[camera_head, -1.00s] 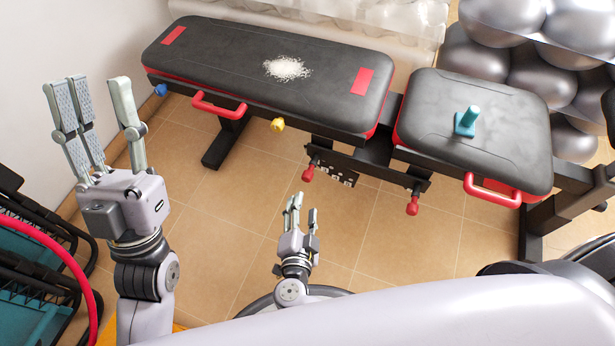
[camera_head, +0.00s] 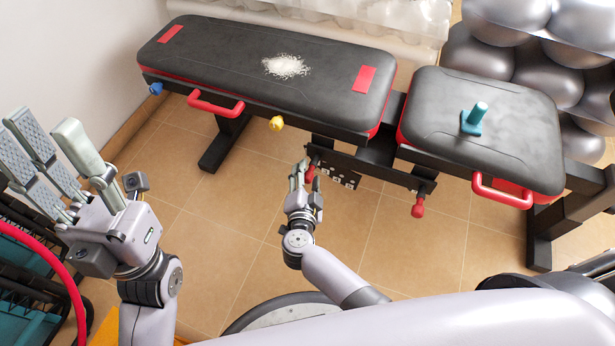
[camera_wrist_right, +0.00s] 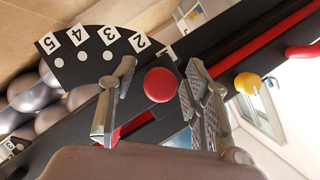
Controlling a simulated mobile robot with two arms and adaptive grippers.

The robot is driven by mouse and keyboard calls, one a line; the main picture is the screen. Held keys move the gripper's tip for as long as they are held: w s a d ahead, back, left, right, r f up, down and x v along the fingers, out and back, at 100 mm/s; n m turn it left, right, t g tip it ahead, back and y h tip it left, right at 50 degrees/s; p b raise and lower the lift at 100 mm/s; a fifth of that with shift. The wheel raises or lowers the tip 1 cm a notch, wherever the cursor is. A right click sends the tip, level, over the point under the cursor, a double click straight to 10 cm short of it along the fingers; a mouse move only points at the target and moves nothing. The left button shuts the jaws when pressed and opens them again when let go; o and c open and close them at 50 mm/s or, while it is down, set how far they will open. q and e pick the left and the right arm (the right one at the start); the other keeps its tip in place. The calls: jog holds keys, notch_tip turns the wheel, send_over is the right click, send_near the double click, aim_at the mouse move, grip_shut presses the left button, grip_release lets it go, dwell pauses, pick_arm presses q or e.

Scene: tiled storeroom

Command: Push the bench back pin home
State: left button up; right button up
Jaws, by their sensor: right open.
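The bench (camera_head: 275,85) has a black padded seat and back with red trim. Its red round pin knob (camera_head: 311,173) sits at the numbered black plate (camera_head: 338,173) under the pad. My right gripper (camera_head: 305,172) is open in front of this knob. In the right wrist view the red knob (camera_wrist_right: 160,85) shows between the parted fingers (camera_wrist_right: 158,95), which appear not to press on it. How far the pin sits in its hole is hidden behind the knob. My left gripper (camera_head: 45,128) is open and empty at the left, away from the bench.
A second red knob (camera_head: 418,209) hangs further right, and a yellow knob (camera_head: 276,124) further left. A teal object (camera_head: 473,122) stands on the right pad. Silver balls (camera_head: 548,70) are racked behind. The tiled floor (camera_head: 240,210) before the bench is clear.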

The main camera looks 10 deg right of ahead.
jog(key=shift+c, duration=0.3)
grip_shut()
dwell(0.6)
